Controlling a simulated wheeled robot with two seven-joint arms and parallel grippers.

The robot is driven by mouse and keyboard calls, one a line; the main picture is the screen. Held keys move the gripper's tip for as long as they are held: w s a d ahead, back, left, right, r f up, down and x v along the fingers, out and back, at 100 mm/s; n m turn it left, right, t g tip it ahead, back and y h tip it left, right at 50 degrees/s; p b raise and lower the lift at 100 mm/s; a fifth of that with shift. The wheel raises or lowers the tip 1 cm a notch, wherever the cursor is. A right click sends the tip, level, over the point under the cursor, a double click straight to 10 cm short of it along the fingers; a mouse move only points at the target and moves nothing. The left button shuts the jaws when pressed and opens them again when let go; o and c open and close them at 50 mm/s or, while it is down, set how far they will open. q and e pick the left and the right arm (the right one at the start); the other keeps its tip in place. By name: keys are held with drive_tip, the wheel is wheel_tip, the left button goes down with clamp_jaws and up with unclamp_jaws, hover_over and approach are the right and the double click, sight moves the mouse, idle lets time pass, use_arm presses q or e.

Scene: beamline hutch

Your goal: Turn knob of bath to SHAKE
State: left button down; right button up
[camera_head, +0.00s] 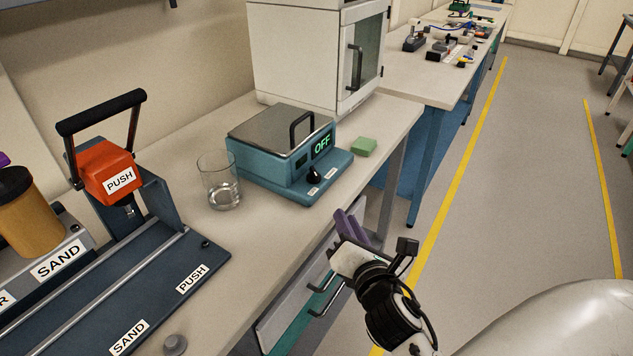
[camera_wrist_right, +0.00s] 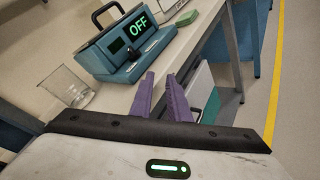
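The bath (camera_head: 268,148) is a teal box with a grey lid and a black lid handle, standing on the bench. Its display (camera_head: 322,145) reads OFF in green. A black knob (camera_head: 313,175) sits on its front, with small white labels near it that are too small to read. In the right wrist view the bath (camera_wrist_right: 110,60) and its knob (camera_wrist_right: 134,54) show ahead of the fingers. My right gripper (camera_head: 348,224) is in front of the bench edge, apart from the bath. Its purple fingers (camera_wrist_right: 160,97) have a narrow gap and hold nothing. My left gripper is not in view.
A glass beaker (camera_head: 219,182) with clear liquid stands left of the bath. A green block (camera_head: 363,147) lies right of it. A white cabinet (camera_head: 305,55) stands behind. A press with an orange PUSH head (camera_head: 108,170) is at left. Drawers (camera_head: 300,300) lie below the bench.

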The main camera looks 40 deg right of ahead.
sight(317, 177)
drive_tip(key=w+r+n+t, duration=0.1)
drive_tip(key=w+n, duration=0.2)
drive_tip(key=w, duration=0.1)
drive_tip(key=w+d+r+n+t, duration=0.1)
drive_tip(key=w+n, duration=0.2)
drive_tip(key=w, duration=0.1)
drive_tip(key=w+r+n+t+y+p, duration=0.1)
drive_tip(key=w+n, duration=0.2)
drive_tip(key=w, duration=0.1)
drive_tip(key=shift+w+d+r, duration=0.1)
drive_tip(key=shift+w+d, duration=0.05)
drive_tip(key=shift+w, duration=0.25)
clamp_jaws()
